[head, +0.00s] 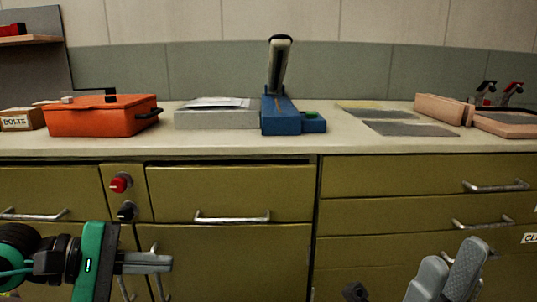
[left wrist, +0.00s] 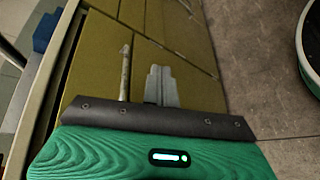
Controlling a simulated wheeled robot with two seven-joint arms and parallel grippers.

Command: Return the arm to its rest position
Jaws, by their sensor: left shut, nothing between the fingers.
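My left gripper (head: 168,262) is low at the left in the head view, in front of the olive cabinet (head: 230,260) and below the countertop. Its grey fingers are together with nothing between them. They also show in the left wrist view (left wrist: 160,75), beside a metal drawer handle (left wrist: 125,72); I cannot tell whether they touch it. My right gripper (head: 450,262) shows only as two grey fingers at the lower right edge, in front of the cabinet. Nothing shows in it, and I cannot tell whether it is open or shut.
On the countertop (head: 240,146) stand an orange case (head: 100,120), a bolts box (head: 20,120), a grey block (head: 215,118), a blue lever tool (head: 290,120) and thin sheets (head: 410,129). Drawer handles (head: 232,217) and knobs (head: 120,183) stick out. Grey floor (left wrist: 255,60) is beside the cabinet.

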